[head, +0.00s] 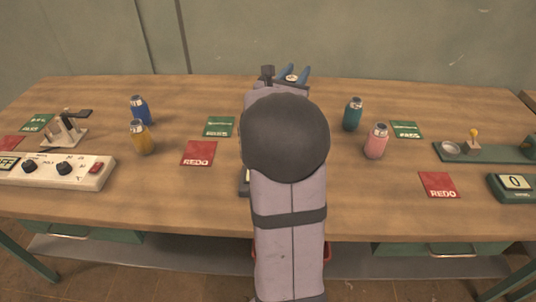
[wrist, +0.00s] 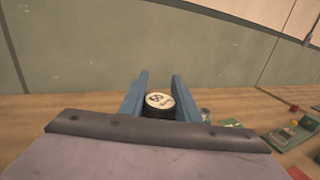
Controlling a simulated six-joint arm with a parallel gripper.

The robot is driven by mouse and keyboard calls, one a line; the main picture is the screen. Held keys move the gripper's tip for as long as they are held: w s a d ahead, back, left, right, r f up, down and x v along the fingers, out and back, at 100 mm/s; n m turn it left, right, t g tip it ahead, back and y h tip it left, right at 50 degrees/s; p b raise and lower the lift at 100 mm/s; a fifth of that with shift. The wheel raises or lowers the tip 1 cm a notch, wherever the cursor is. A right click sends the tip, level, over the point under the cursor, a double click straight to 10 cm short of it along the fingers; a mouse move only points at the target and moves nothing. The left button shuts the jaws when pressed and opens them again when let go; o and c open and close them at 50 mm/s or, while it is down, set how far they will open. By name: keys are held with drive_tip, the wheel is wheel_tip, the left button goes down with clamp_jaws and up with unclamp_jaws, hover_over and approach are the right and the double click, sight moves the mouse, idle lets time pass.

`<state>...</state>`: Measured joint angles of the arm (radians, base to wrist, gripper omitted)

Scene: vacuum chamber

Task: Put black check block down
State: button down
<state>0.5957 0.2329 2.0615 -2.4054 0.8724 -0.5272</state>
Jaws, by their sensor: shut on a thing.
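My gripper (head: 291,74) reaches toward the far side of the wooden table, with its blue fingers just past my arm. In the wrist view my gripper (wrist: 159,98) is shut on the black check block (wrist: 158,110). The block has dark sides and a round cream top with a dark mark, too small to read surely. Its top also shows between the fingers in the head view (head: 291,78). The block's lower part is hidden, so I cannot tell whether it touches the table.
Blue (head: 140,110) and yellow (head: 140,138) bottles stand left; teal (head: 353,114) and pink (head: 376,142) bottles stand right. Red REDO cards (head: 199,153) (head: 438,185) and green cards (head: 219,127) (head: 406,130) lie nearby. A knobbed panel (head: 55,170) is left; a display box (head: 513,187) right.

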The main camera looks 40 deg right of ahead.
drive_tip(key=w+a+f+n+t+y+b, duration=0.1)
drive_tip(key=w+a+f+n+t+b, duration=0.1)
drive_tip(key=w+b, duration=0.4)
drive_tip(key=shift+a+f+t+y+b, duration=0.45)
drive_tip(key=shift+a+f+b, duration=0.3)
drive_tip(key=shift+a+b, duration=0.35)
drive_tip(key=shift+f, duration=0.1)
wheel_tip(320, 180, down, 10)
drive_tip(key=shift+b, duration=0.4)
drive_tip(key=c, duration=1.3)
unclamp_jaws()
drive_tip(key=shift+c, duration=0.2)
drive_tip(key=b+v, duration=0.1)
drive_tip(key=v, duration=1.1)
